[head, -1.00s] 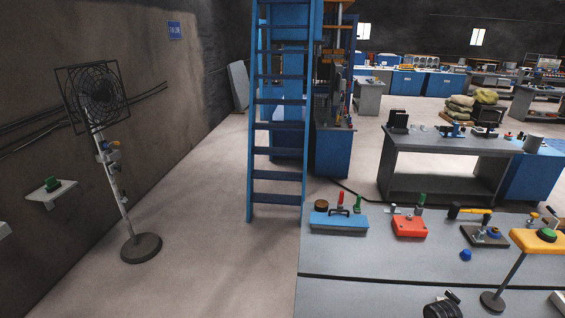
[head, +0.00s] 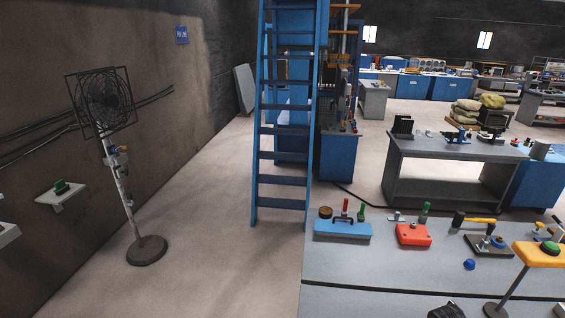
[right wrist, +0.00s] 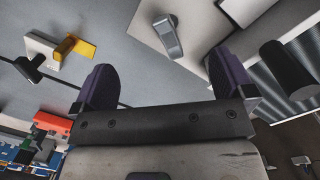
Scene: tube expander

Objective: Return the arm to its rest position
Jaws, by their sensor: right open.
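My right gripper (right wrist: 168,85) shows in the right wrist view with its two dark purple fingers spread wide apart. It is open and nothing lies between the fingertips. It is over the grey bench, whose top (head: 380,265) fills the lower right of the head view.
On the bench stand a blue block (head: 342,230), a red block (head: 413,235), a hammer (head: 474,221), a blue knob (head: 469,265) and a yellow stand with a green button (head: 549,248). A blue ladder (head: 284,155) and a fan (head: 104,103) stand left, with clear floor between.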

